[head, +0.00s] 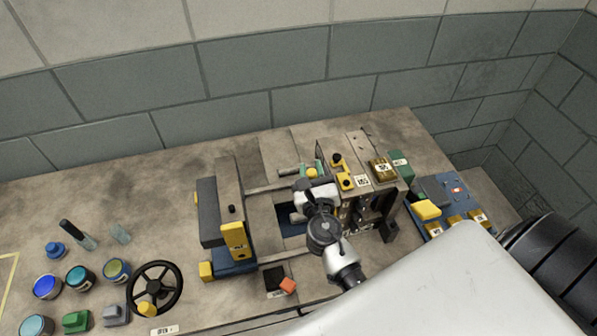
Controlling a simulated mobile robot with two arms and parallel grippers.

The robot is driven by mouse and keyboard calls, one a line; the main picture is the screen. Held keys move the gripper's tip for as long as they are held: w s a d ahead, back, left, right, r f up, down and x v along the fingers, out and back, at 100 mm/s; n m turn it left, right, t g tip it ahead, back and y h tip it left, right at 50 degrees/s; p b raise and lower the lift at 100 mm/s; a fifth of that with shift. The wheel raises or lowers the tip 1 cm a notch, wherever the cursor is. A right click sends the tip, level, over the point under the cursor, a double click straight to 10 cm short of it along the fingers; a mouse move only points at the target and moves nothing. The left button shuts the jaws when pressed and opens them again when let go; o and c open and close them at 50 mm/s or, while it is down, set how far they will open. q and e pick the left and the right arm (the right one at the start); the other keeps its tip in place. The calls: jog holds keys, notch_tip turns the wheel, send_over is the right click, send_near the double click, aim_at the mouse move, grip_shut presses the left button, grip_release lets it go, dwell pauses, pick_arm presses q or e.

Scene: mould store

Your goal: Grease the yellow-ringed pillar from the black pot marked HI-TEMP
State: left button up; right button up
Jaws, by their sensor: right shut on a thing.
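My right gripper (313,186) is over the gap in the middle of the mould machine (231,183). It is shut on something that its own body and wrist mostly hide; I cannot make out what. A small green and yellow part (311,171) shows just beyond it. Guide pillars (268,187) cross the gap between the machine's two halves; I cannot make out which has a yellow ring. Several dark pots stand at the left, including one with blue content (47,287), one teal (80,279) and one with a yellowish rim (117,271). Their markings are too small to read. My left gripper is not in view.
A black handwheel (155,288) stands left of the machine's front. A dark bottle (77,234) and small green (76,321) and grey blocks are near the pots. A blue tray (447,190) with yellow pieces lies at the right. The bench's back left is clear.

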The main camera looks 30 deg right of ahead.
jog(key=w+a+r+p, duration=0.1)
jog(key=a+r+p, duration=0.1)
jog(key=a, duration=0.5)
jog(key=shift+w+r, duration=0.25)
jog(key=shift+w, duration=0.1)
jog(key=shift+d, duration=0.1)
